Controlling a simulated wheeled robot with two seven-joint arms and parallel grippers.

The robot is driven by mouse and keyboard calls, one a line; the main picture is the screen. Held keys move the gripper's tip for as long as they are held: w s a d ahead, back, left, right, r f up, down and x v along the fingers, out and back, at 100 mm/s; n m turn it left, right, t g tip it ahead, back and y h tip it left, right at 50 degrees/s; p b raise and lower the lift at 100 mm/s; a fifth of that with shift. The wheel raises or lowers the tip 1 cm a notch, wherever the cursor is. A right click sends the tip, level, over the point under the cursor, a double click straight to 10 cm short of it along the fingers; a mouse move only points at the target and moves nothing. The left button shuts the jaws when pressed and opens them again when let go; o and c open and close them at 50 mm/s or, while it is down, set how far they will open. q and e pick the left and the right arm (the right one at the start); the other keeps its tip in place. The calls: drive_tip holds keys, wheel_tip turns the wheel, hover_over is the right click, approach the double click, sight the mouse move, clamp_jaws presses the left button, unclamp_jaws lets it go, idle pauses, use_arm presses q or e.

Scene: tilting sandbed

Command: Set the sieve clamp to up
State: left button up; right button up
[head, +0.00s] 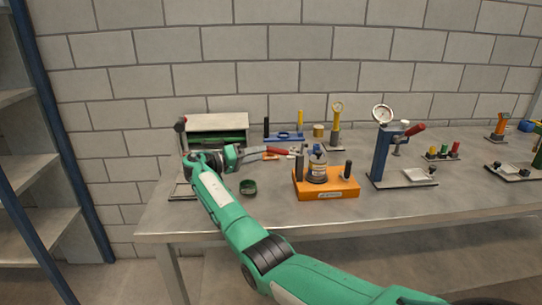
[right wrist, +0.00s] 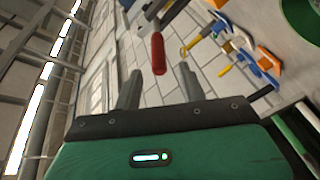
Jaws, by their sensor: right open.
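A red handle (head: 275,150), which looks like the sieve clamp's lever, lies nearly level in the head view, just right of my right gripper (head: 258,153). In the right wrist view the red handle (right wrist: 158,54) shows between the two fingertips, joined to a grey metal part at the top. The fingers are open and stand apart on either side of it. I cannot tell whether the handle is between them or a little beyond. The clamp's base is hidden or too small to make out. My left gripper is not in view.
An orange block (head: 327,190) with a bottle (head: 317,163) stands right of the gripper. A blue press (head: 382,155) with another red lever is farther right. A pale-topped green box (head: 216,122) stands behind my wrist. A small dark green cup (head: 248,187) is nearer the front edge.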

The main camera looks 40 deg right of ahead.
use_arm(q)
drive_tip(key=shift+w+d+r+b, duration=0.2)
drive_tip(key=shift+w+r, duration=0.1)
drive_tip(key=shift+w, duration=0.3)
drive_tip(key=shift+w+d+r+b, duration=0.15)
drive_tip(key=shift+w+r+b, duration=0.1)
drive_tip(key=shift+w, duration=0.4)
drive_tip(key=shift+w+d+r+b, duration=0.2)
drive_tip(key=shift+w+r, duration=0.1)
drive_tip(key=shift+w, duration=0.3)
use_arm(e)
drive_tip(key=w+a, duration=0.1)
drive_tip(key=a, duration=0.5)
drive_tip(key=shift+w, duration=0.1)
